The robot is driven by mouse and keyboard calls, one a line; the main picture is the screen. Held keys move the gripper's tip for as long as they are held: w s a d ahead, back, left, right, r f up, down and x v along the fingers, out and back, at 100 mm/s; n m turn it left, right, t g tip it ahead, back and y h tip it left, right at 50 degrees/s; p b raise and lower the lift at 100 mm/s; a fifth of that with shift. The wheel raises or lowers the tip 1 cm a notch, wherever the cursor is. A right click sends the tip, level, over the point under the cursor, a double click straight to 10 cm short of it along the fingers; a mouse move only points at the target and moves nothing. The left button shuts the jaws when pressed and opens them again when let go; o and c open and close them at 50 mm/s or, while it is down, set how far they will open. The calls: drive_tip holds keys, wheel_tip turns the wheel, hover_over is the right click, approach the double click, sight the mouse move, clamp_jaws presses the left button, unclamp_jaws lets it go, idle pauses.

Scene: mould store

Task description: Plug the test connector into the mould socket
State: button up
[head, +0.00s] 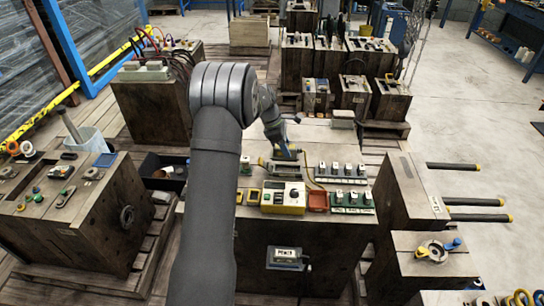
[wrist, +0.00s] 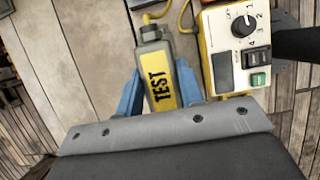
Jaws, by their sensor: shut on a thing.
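The test connector (wrist: 154,52) is a grey plug with a yellow face marked TEST and a yellow cable at its far end. My gripper (wrist: 160,92) is shut on it, with one blue finger on each side. In the head view my gripper (head: 287,153) is over the top of the middle wooden block, behind the yellow tester (head: 283,198). A grey socket housing marked POWER (head: 285,256), with a metal lever at its right, is on the block's front face, below and apart from my gripper. I cannot make out its contacts.
The tester's knob and switches (wrist: 243,26) show close right of the connector. Green-based racks (head: 352,202) and a small red tray (head: 318,201) stand right of the tester. Yellow-tipped rods (head: 475,202) stick out at the right. Bare floor lies beyond the blocks at right.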

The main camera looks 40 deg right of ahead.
drive_tip(key=shift+d+f, duration=0.25)
drive_tip(key=shift+d, duration=0.8)
drive_tip(key=shift+f, duration=2.7)
drive_tip(key=shift+f, duration=0.85)
drive_tip(key=o, duration=1.6)
drive_tip(key=shift+o, duration=0.2)
drive_tip(key=shift+r, duration=0.1)
drive_tip(key=shift+r, duration=3.65)
drive_tip(key=shift+f, duration=0.1)
